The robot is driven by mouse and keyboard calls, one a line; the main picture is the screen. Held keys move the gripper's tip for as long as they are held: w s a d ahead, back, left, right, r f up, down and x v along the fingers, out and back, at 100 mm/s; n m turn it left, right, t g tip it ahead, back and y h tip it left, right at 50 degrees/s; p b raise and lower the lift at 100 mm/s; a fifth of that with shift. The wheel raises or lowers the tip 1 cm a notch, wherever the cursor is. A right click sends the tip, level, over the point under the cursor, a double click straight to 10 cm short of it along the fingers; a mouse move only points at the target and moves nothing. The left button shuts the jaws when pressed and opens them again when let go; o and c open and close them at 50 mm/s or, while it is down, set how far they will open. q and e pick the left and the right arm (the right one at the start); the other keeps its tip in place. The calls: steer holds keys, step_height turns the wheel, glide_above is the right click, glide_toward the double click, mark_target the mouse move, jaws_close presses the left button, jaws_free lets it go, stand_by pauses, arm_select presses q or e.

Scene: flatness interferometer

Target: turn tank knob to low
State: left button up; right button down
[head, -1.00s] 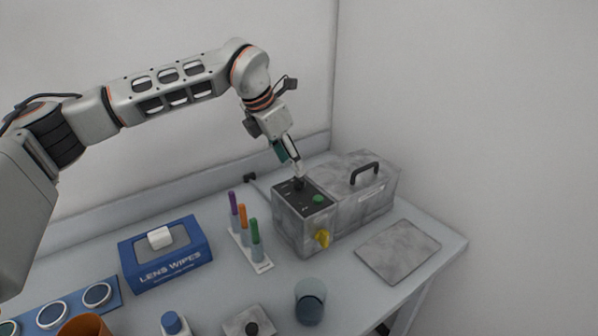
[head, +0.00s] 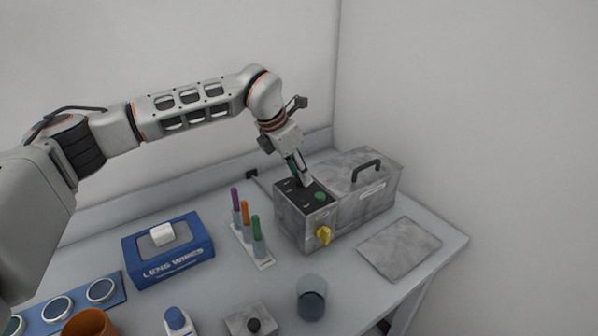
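The grey mottled tank (head: 350,205) stands at the back right of the bench, with a black handle on its lid. Its dark control panel (head: 291,196) is on top of the left end, with small pale marks and a green button (head: 320,196). A yellow tap (head: 323,235) is on the front. My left gripper (head: 305,181) points down at the back of the panel, its fingertips at or just above it. The black knob is not distinguishable behind the fingers. Contact and finger spacing are too small to tell. My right gripper is out of view.
Left of the tank stands a rack (head: 262,262) with purple, orange and green pens. A blue lens wipes box (head: 168,258) is farther left. A wall rises behind.

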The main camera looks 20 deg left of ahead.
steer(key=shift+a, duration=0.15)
arm_select(q)
steer(key=shift+f+n+t+b, duration=0.1)
steer(key=shift+n+t+b, duration=0.2)
steer(key=shift+n+b, duration=0.3)
steer(key=shift+n+y, duration=0.3)
steer(key=shift+n, duration=0.1)
steer(key=n+b, duration=0.1)
steer(key=n, duration=0.1)
steer(key=n+y+b, duration=0.1)
steer(key=n, duration=0.1)
steer(key=shift+d+t+y, duration=0.15)
steer(key=shift+t+y, duration=0.15)
steer(key=n+y+b, duration=0.1)
steer(key=n, duration=0.1)
steer(key=shift+d+n, duration=0.1)
steer(key=shift+n, duration=0.8)
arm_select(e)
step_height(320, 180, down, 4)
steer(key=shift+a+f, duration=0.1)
arm_select(q)
steer(key=shift+y, duration=0.3)
